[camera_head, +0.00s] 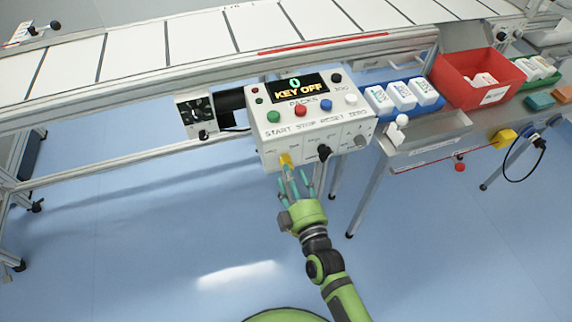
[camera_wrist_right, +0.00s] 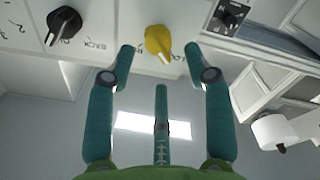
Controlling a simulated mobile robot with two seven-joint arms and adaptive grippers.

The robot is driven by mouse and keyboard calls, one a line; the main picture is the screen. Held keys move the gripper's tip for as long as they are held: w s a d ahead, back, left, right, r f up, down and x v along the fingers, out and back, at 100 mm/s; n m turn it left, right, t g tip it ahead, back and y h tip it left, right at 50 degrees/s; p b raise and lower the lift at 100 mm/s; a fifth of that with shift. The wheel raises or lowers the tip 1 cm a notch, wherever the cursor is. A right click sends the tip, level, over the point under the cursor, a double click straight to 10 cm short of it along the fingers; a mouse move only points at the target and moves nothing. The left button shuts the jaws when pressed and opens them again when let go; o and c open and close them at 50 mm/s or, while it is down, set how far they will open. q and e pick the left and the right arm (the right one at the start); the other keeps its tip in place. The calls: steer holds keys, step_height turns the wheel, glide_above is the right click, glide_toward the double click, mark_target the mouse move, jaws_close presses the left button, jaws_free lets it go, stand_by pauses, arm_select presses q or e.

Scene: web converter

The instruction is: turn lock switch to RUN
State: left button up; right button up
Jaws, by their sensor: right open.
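The control box (camera_head: 312,115) has a screen reading "0 KEY OFF" and a row of push buttons. A yellow switch knob (camera_head: 286,159) sits low on its front, and it also shows in the right wrist view (camera_wrist_right: 159,42). A black knob (camera_head: 324,151) is to its right; the wrist view shows a black knob (camera_wrist_right: 64,25) too. My right gripper (camera_head: 292,178) is open just below the yellow knob. In the wrist view its fingers (camera_wrist_right: 160,60) are spread on either side of the yellow knob, with no contact visible. The labels by the yellow knob are partly hidden. My left gripper is not in view.
A conveyor (camera_head: 200,45) runs behind the box. The floor in front is clear.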

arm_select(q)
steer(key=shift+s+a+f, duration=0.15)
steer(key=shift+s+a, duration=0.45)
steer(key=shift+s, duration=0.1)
arm_select(e)
steer(key=shift+x, duration=2.35)
steer(key=shift+s, duration=0.1)
jaws_close()
